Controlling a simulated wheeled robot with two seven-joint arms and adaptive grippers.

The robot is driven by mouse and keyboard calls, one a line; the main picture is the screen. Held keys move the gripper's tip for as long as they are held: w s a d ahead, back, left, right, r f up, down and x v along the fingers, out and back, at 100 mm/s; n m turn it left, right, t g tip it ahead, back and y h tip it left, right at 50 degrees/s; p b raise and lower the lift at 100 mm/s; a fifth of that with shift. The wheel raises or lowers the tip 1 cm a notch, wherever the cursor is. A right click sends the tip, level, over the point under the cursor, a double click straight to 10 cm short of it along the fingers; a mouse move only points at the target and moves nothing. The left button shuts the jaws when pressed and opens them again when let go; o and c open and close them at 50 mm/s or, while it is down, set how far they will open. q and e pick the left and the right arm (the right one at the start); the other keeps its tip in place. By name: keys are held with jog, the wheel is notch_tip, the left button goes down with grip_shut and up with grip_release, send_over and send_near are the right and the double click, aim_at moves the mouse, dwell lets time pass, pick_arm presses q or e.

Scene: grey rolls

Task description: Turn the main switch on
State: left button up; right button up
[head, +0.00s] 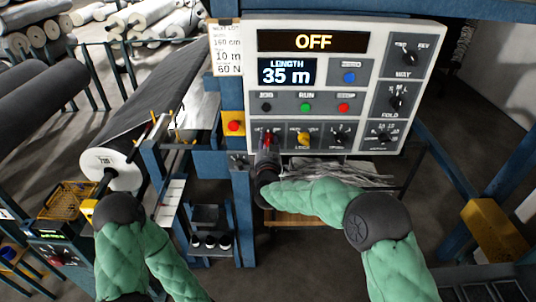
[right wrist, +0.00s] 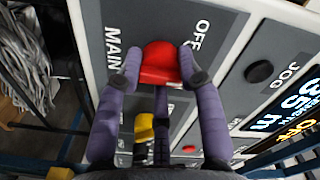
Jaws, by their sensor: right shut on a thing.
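The main switch is a red knob (right wrist: 159,60) at the lower left of the white control panel (head: 417,40). In the right wrist view it sits between the labels MAIN and OFF. My right gripper (head: 268,143) is shut on the knob, with a purple fingertip on each side of it. In the head view the fingers mostly cover the knob. The panel's top display (head: 312,41) reads OFF in amber. My left arm shows only its bent middle at the lower left; its gripper is out of view.
A yellow knob (head: 303,138) and a black knob (head: 340,135) are close to the right of the red one. A red button on a yellow box (head: 234,124) is just left of the panel. The blue machine frame (head: 240,215) stands below.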

jog(key=m+b, duration=0.6)
jog(key=b, duration=0.2)
jog(key=shift+f, duration=0.2)
jog(key=shift+r+m+b, duration=0.15)
jog(key=shift+m+b, duration=1.25)
jog(key=shift+b, duration=0.05)
jog(key=o, duration=1.1)
jog(key=shift+o, duration=0.2)
jog(key=shift+s, duration=0.15)
jog(key=s, duration=1.1)
jog(key=shift+s, duration=0.35)
